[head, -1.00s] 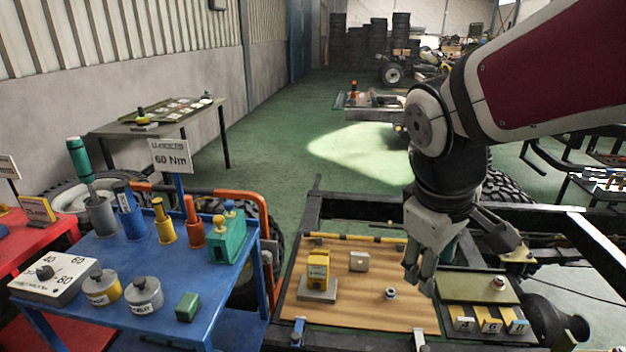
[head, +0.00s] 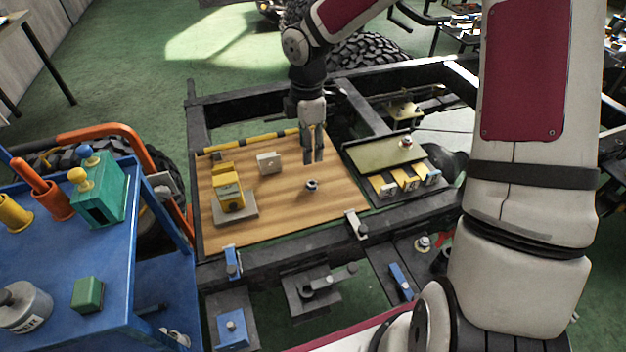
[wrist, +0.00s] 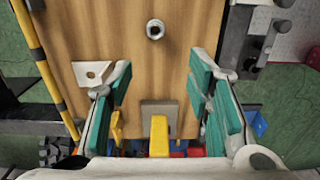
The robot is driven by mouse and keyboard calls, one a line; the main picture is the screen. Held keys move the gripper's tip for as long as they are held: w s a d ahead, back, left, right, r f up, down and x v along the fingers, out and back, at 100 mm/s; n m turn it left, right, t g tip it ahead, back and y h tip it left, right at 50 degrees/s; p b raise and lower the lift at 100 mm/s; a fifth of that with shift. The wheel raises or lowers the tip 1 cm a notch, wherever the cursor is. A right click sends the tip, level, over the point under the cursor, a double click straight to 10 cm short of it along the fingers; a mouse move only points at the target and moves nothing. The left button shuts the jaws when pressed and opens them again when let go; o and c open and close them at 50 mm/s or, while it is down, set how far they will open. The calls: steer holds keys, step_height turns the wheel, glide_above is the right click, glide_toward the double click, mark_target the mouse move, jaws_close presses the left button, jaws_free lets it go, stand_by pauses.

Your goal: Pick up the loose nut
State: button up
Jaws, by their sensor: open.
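The loose nut (head: 312,185) is a small dark metal ring lying on the wooden board (head: 285,215), right of the yellow block. It also shows in the wrist view (wrist: 155,29) near the top centre, beyond my fingertips. My gripper (head: 313,158) points down above the far right part of the board, apart from the nut and a little behind it in the head view. In the wrist view its teal-padded fingers (wrist: 160,78) are spread wide, with nothing held between them.
A yellow block on a grey base (head: 229,192) and a pale bracket (head: 269,162) stand on the board. A tray with numbered yellow tabs (head: 405,182) is at right. Black frame rails surround the board. A blue cart (head: 60,240) with tools stands at left.

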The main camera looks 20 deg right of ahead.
steer(key=b, duration=0.1)
glide_above(310, 180)
steer(key=s, duration=0.2)
steer(key=f, duration=0.5)
steer(key=a+f, duration=0.1)
steer(key=f, duration=0.2)
steer(key=shift+f, duration=0.2)
steer(key=shift+w+d+f+b, duration=0.1)
steer(key=shift+w+f+b, duration=0.05)
steer(key=shift+f, duration=0.7)
steer(key=shift+w+d+f+b, duration=0.1)
steer(key=shift+w+f+b, duration=0.1)
steer(key=shift+f, duration=0.7)
steer(key=shift+w+d+f+b, duration=0.1)
steer(key=shift+f+b, duration=0.05)
steer(key=shift+f, duration=0.7)
jaws_close()
